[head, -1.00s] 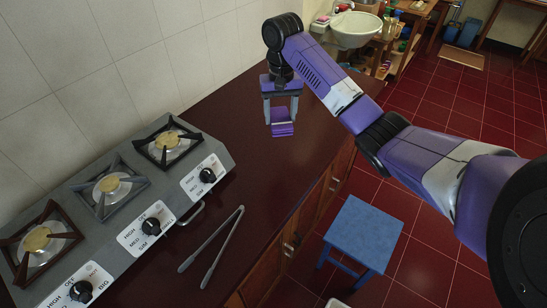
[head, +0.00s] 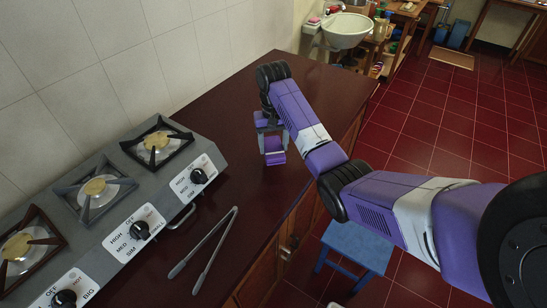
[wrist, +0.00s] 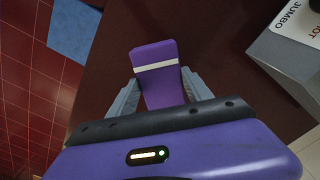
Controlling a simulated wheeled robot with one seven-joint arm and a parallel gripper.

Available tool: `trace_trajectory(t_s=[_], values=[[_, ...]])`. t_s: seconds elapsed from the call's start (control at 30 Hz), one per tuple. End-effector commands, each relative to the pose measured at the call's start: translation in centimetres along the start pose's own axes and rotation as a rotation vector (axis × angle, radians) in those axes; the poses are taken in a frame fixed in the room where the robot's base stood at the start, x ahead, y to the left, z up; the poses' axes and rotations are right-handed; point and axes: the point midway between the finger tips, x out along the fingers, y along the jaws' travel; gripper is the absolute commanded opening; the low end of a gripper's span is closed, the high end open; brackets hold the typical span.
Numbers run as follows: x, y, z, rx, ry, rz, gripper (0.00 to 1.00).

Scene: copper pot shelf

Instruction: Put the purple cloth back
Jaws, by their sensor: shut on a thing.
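The purple cloth (head: 275,157), a small folded piece with a pale stripe, hangs below my gripper (head: 271,145) over the dark red counter, to the right of the stove. In the wrist view the cloth (wrist: 155,58) lies between the two grey fingers of my gripper (wrist: 161,92), which is shut on it. Its far end sticks out beyond the fingers. I cannot tell whether its lower edge touches the counter.
A grey stove (head: 107,208) with several burners and knobs stands along the tiled wall. Metal tongs (head: 207,245) lie on the counter (head: 240,112) in front of it. A blue stool (head: 357,247) stands on the floor. The counter beyond the gripper is clear, with a white sink (head: 343,30) farther back.

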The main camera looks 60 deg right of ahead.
Motion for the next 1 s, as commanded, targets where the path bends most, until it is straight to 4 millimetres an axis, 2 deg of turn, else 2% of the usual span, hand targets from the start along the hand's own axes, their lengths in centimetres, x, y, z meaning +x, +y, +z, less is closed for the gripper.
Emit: trace_trajectory(t_s=[0.17,0.43,0.9,0.93,1.0], values=[[1.2,0.0,0.0,0.001,-0.001,0.0,0.2],[4.8,0.1,0.0,0.001,-0.001,0.0,0.2],[5.5,0.0,0.0,0.001,0.0,-0.001,0.2],[5.5,0.0,0.0,0.001,0.001,-0.001,0.64],[5.5,0.0,0.0,0.001,0.0,-0.001,0.78]])
